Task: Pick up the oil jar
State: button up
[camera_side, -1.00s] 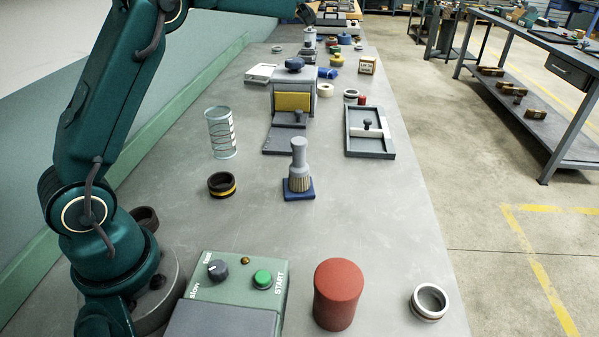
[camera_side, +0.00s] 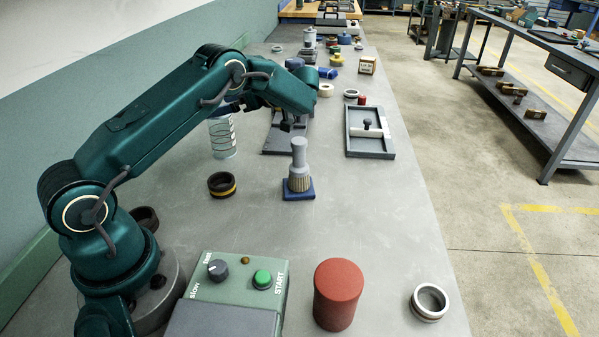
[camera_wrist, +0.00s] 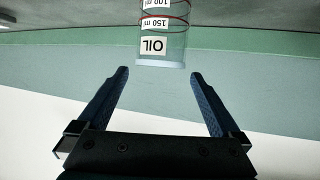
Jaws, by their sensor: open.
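The oil jar is a clear glass cylinder with dark ring marks. In the side view the jar (camera_side: 222,140) stands upright on the bench, its top partly hidden behind my forearm. In the wrist view the jar (camera_wrist: 163,45) appears upside down, with an OIL label and a red band. My gripper (camera_wrist: 159,73) is open and empty. Its two blue fingers point at the jar, which lies just beyond the fingertips and between their lines. In the side view my gripper is mostly hidden behind my arm near the jar's top.
A black ring with a yellow band (camera_side: 222,184) lies in front of the jar. A brush (camera_side: 299,170) stands on a blue pad to the right. A control box (camera_side: 240,275) and a red cylinder (camera_side: 338,295) are nearer. A green wall strip (camera_wrist: 240,45) runs behind the jar.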

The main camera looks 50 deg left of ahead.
aim_at(210, 119)
jog(key=shift+s+a+f, duration=0.35)
jog(key=shift+a+f, duration=0.35)
jog(key=shift+f, duration=0.05)
jog(key=shift+s+a+f, duration=0.4)
jog(key=shift+a+f, duration=0.3)
jog(key=shift+f, duration=0.1)
jog(key=shift+s+a+f, duration=0.35)
jog(key=shift+a+f, duration=0.35)
jog(key=shift+f, duration=0.05)
jog(key=c, duration=1.3)
jog(key=shift+c, duration=0.5)
jog(key=shift+r, duration=0.15)
